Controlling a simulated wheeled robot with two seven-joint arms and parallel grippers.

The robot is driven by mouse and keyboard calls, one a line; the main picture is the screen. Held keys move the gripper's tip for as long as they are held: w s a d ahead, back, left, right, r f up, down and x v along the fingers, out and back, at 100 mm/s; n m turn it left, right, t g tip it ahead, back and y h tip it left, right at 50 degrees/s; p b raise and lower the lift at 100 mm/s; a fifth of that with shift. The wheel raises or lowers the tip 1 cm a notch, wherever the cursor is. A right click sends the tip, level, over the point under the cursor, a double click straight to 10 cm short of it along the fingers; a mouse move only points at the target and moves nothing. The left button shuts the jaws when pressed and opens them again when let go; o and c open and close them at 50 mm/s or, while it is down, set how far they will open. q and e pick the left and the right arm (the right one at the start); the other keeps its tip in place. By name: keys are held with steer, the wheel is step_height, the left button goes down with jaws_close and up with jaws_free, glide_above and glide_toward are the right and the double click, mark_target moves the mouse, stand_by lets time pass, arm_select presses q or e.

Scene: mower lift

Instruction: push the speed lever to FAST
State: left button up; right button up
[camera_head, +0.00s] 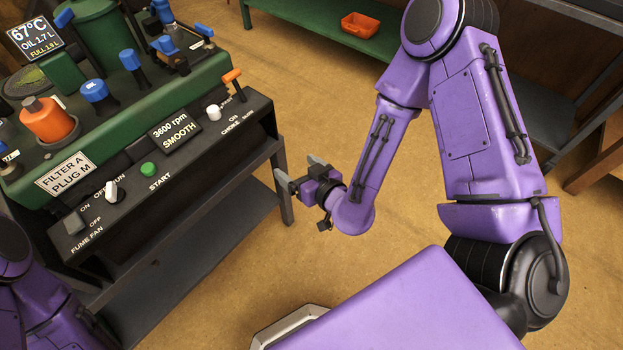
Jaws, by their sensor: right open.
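An orange-handled lever (232,76) sticks up at the right end of the control panel (195,145). Small print beside it is hard to read; one label near the panel's right end looks like SLOW. It is the likely speed lever. A white knob (213,112) stands beside the CHOKE label. My right gripper (298,169) is open and empty, to the right of and apart from the panel's right end. It touches nothing that I can see. Part of my left arm shows at the lower left; its gripper is out of view.
The green machine (150,95) carries blue knobs, an orange cap (45,120) and a display reading 3600 rpm SMOOTH (175,132). A green START button (149,169) and white switch (112,192) are on the panel. A grey stand (283,185) supports it.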

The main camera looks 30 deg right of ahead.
arm_select(q)
steer(key=shift+s+a+f+b, duration=0.15)
steer(key=shift+s+f+b, duration=0.2)
steer(key=shift+s+f, duration=0.3)
arm_select(e)
steer(key=shift+g, duration=0.4)
steer(key=f, duration=0.1)
steer(key=s+f, duration=0.2)
steer(key=shift+s+d+f, duration=0.2)
steer(key=shift+d+f, duration=0.1)
arm_select(q)
steer(key=shift+r, duration=0.1)
step_height(320, 180, up, 9)
steer(key=p, duration=0.9)
arm_select(e)
steer(key=s+d+f+m+g+h, duration=0.2)
steer(key=s+d+g, duration=0.3)
steer(key=s, duration=0.5)
steer(key=s+d+f+m+g+h, duration=0.3)
steer(key=s+d+f+m+g, duration=0.1)
steer(key=s, duration=0.7)
steer(key=shift+s+d+f+g, duration=0.3)
steer(key=shift+d+f+g, duration=0.1)
steer(key=shift+g, duration=0.1)
